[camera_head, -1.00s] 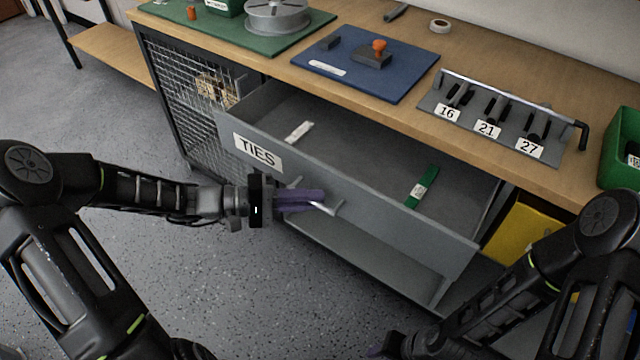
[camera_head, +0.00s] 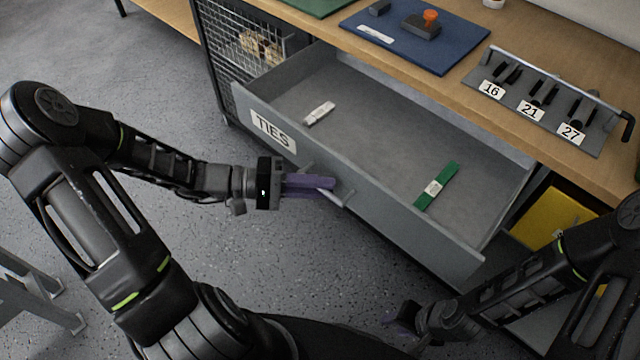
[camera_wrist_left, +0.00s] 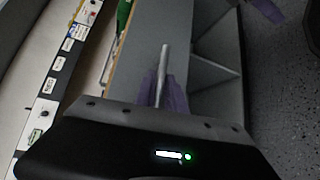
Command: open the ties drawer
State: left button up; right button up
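The ties drawer (camera_head: 386,216) is a grey drawer with a "TIES" label (camera_head: 273,131) on its front. It stands far out from under the bench top. Inside lie a white bundle (camera_head: 319,113) and a green bundle (camera_head: 436,186). My left gripper (camera_head: 330,184) is at the bar handle (camera_head: 341,197) on the drawer front. In the left wrist view its purple fingers (camera_wrist_left: 163,92) lie close on both sides of the bar (camera_wrist_left: 163,62), shut on it. My right gripper (camera_head: 392,319) is low in front of the drawer, partly hidden, its opening unclear.
The bench top carries a blue mat (camera_head: 440,50) with an orange-knobbed block (camera_head: 425,22) and a rack (camera_head: 550,105) labelled 16, 21 and 27. A yellow object (camera_head: 553,217) is below the bench at right. Open floor lies left of the drawer.

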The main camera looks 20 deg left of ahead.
pick_arm(q)
jog(key=o, duration=0.3)
jog(key=shift+o, duration=0.2)
jog(key=shift+a, duration=0.1)
jog(key=v, duration=0.7)
jog(key=shift+a, duration=0.25)
jog(key=shift+s, duration=0.1)
